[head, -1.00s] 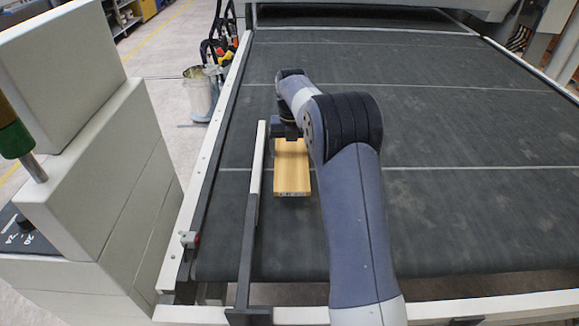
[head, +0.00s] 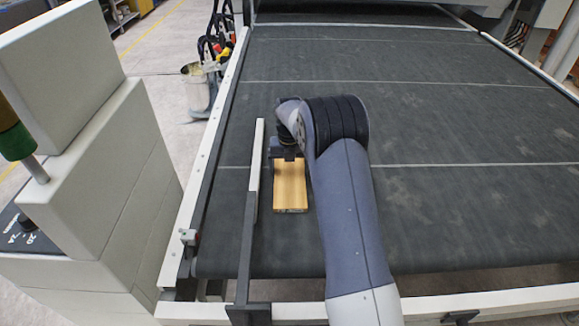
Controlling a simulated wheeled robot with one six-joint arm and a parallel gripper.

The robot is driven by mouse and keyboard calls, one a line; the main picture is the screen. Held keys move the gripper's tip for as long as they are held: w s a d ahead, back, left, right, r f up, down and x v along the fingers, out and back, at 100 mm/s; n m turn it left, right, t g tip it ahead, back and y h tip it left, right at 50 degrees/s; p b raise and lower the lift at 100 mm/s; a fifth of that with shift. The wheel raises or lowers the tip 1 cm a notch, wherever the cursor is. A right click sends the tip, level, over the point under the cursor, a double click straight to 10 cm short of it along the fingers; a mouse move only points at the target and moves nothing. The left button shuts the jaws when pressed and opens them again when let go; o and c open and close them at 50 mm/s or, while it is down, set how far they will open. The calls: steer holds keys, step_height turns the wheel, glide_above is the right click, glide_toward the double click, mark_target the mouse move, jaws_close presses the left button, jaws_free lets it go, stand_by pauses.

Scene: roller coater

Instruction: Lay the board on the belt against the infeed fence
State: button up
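The board (head: 290,191) is a light wooden piece low over or on the dark belt (head: 430,215), just right of the infeed fence. The infeed fence (head: 255,165) is a pale bar with a dark arm running to the front edge. A narrow dark gap shows between the board and the fence; the board runs roughly along it. My gripper (head: 286,158) is at the board's far end, partly hidden by my arm. Its fingertips do not show clearly, so I cannot tell if it grips the board or whether the board touches the belt.
A pale machine cabinet (head: 90,190) with a control panel stands at the left. The belt right of my arm is clear. A bucket (head: 197,92) stands on the floor beyond the rail.

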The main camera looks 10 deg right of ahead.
mark_target(290, 170)
steer(key=shift+o, duration=0.8)
steer(key=shift+r, duration=0.1)
step_height(290, 170, up, 12)
steer(key=b, duration=0.1)
